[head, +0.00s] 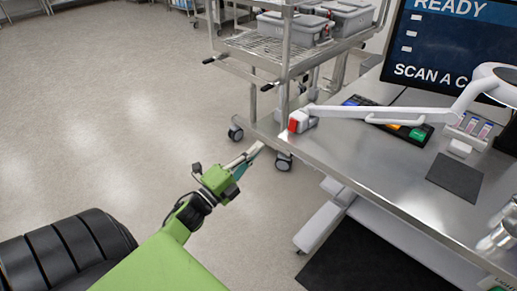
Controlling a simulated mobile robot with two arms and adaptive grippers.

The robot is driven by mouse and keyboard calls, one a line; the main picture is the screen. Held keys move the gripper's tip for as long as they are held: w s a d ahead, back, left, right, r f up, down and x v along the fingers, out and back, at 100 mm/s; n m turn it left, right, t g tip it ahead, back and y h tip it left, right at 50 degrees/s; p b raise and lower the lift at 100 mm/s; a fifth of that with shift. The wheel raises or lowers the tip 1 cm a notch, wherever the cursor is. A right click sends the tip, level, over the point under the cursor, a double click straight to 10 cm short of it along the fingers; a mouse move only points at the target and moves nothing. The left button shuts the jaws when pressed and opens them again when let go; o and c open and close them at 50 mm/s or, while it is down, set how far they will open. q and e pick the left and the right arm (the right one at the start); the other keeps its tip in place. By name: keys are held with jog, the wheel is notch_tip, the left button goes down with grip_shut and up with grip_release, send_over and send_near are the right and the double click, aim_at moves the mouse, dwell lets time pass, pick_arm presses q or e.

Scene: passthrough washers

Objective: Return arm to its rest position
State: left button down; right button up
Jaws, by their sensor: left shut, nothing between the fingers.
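My left arm is green and comes in from the lower left in the head view. My left gripper (252,153) is at its end, near the picture's middle, with its fingers together and nothing held. It is over the open floor, left of the metal table (380,172) and apart from it in the picture. My right gripper cannot be made out; only a bit of shiny metal shows at the far right edge.
A wheeled wire cart (262,48) with grey lidded bins (292,28) stands behind the table. A white jointed arm with a red-marked end (294,124) reaches over the table's left edge. A monitor (452,45) and a coloured key panel (392,122) are at the back.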

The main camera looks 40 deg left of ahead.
pick_arm(q)
jog(key=shift+f, duration=0.15)
notch_tip(320, 180, down, 23)
jog(key=s+n+g+y, duration=0.2)
jog(key=n+g+y, duration=0.1)
jog(key=n+g, duration=0.3)
jog(key=s+d+f+n+g, duration=0.2)
jog(key=s+f+n, duration=0.15)
jog(key=f, duration=0.45)
jog(key=s+d+f+n+g, duration=0.2)
jog(key=s+f, duration=0.3)
jog(key=f, duration=0.4)
jog(key=s+d+f+n+g, duration=0.1)
jog(key=s+d+f+g, duration=0.2)
jog(key=s+f, duration=0.3)
jog(key=s+d+f+n+g, duration=0.2)
jog(key=s+f, duration=0.5)
jog(key=s, duration=0.8)
jog(key=s+d+f+n+g+h, duration=0.1)
jog(key=s+d+f+g, duration=0.4)
jog(key=s, duration=0.6)
notch_tip(320, 180, down, 2)
jog(key=shift+s+d+f+n, duration=0.1)
jog(key=shift+s+d+n, duration=0.25)
jog(key=shift+d+n, duration=0.25)
